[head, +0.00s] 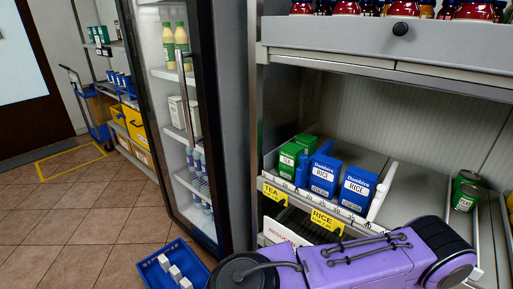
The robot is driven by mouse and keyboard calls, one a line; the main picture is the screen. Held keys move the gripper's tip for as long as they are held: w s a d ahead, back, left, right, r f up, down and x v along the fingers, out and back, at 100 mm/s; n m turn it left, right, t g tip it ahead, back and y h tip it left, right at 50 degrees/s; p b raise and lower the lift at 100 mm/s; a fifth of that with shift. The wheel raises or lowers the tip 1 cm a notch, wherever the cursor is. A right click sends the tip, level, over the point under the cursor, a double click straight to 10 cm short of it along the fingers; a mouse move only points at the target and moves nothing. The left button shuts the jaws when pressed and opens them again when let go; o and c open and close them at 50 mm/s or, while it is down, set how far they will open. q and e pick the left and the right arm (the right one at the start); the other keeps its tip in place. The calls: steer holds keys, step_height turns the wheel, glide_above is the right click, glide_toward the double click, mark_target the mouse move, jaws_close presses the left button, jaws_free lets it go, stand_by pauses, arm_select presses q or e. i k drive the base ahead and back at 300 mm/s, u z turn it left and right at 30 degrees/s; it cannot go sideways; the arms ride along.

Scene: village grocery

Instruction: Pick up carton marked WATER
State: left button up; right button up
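No carton with a readable WATER mark shows in the head view. White cartons (177,112) stand on a middle shelf of the glass-door fridge (214,110), and their print is too small to read. Small white blocks (174,272) sit in a blue crate (150,283) on the floor at the lower left, with no readable marks. A purple arm of mine crosses the lower right, but neither gripper shows.
The fridge also holds yellow bottles (168,46) and blue-white bottles (190,158). Jars (473,11) stand above. Tiled floor at left is mostly clear.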

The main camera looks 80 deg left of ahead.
mark_target(165, 262)
steer(key=z, duration=0.35)
steer(key=k, duration=2.25)
steer(key=u, duration=1.4)
steer(key=k, duration=0.8)
steer(key=u, duration=0.85)
